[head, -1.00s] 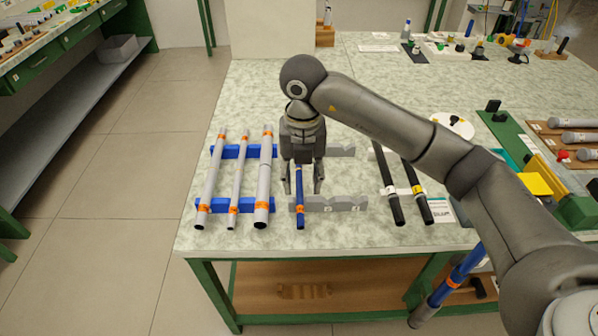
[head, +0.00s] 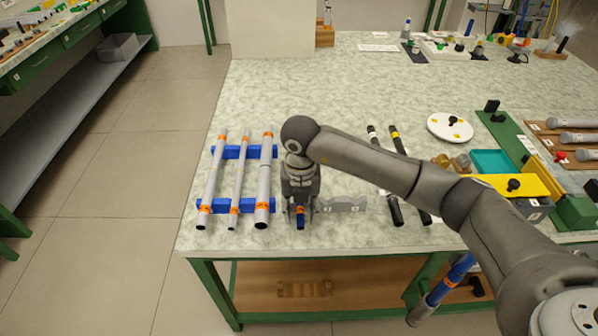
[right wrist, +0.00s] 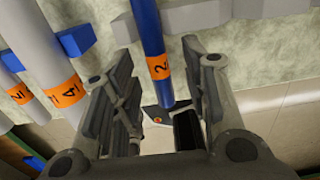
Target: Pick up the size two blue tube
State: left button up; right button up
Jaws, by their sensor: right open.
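The size two blue tube shows its near end (head: 300,223) and orange band in the head view; my right gripper (head: 300,213) hides the rest. In the right wrist view the blue tube (right wrist: 148,28) runs down between my right gripper's fingers (right wrist: 160,62), and its orange band reads 2. The fingers are open on both sides of the tube, apart from it as far as I can see. A grey notched rack (head: 343,204) is beside the gripper. My left gripper is out of view.
Three grey tubes with orange bands, including one (head: 264,180), lie on blue racks (head: 250,205) close on the left. Two black rods, including one (head: 381,172), lie on the right. A white disc (head: 450,127) is farther right.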

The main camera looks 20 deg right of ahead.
jog(key=c, duration=0.9)
jog(key=shift+r, duration=0.15)
